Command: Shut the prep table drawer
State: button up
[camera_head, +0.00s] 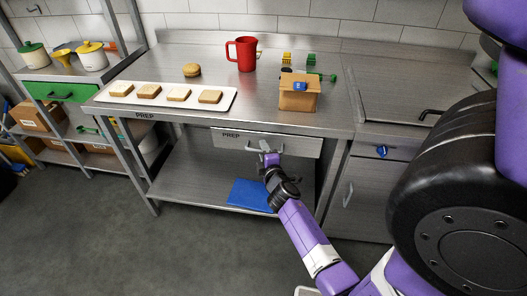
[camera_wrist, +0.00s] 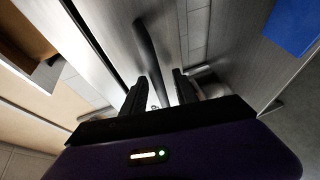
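The prep table drawer (camera_head: 300,144) has a grey metal front marked PREP, below the worktop. Its front seems to stand somewhat out from the table, but how far is hard to tell. My gripper (camera_head: 268,156) is at the drawer's handle and hides part of it in the head view. In the wrist view, the handle (camera_wrist: 150,55) is a dark curved bar reaching down between my two fingers (camera_wrist: 160,92). The fingers are apart, with gaps beside the bar, so the gripper looks open around it.
The prep table (camera_head: 180,65) holds a tray of bread slices (camera_head: 228,103), a red jug (camera_head: 246,54) and a brown box (camera_head: 299,95). A blue item (camera_head: 248,195) lies on the lower shelf. A cabinet (camera_head: 358,190) stands to the right. The floor (camera_head: 90,220) at left is clear.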

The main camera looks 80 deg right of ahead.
jog(key=b+v, duration=0.2)
jog(key=v, duration=0.6)
dwell(0.4)
jog(key=shift+w, duration=0.1)
dwell(0.4)
